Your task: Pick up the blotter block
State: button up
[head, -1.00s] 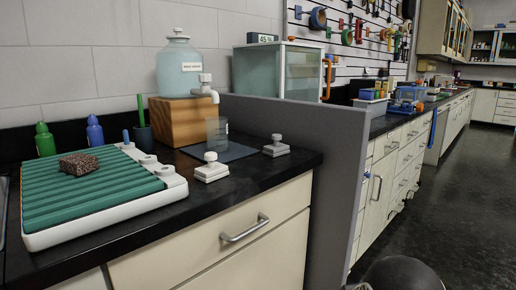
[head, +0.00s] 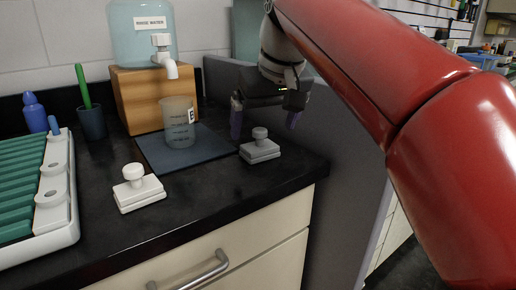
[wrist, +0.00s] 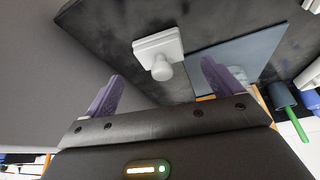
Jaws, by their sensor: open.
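Two knobbed blocks of the same shape stand upright on the black counter. A grey one (head: 260,151) is near the counter's right corner, and a white one (head: 139,193) is nearer the front edge. No label shows which is the blotter block. My gripper (head: 265,119) is open and empty, pointing down just above and behind the grey block. In the wrist view the grey block (wrist: 157,44) lies beyond the gap between the purple fingers (wrist: 162,88), apart from them. The white block shows only partly at the right edge there (wrist: 311,76).
A clear beaker (head: 178,122) stands on a dark blue mat (head: 208,145), left of the grey block. A rinse water jug (head: 142,32) sits on a wooden block (head: 138,100). A grey divider (head: 342,150) rises close on the right. A green ribbed tray (head: 62,215) is at left.

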aim_at(261, 131)
jog(key=x, duration=0.5)
jog(key=shift+a+f+b, duration=0.1)
jog(key=shift+a+b, duration=0.05)
jog(key=shift+b, duration=0.2)
jog(key=shift+c, duration=0.3)
jog(key=c, duration=1)
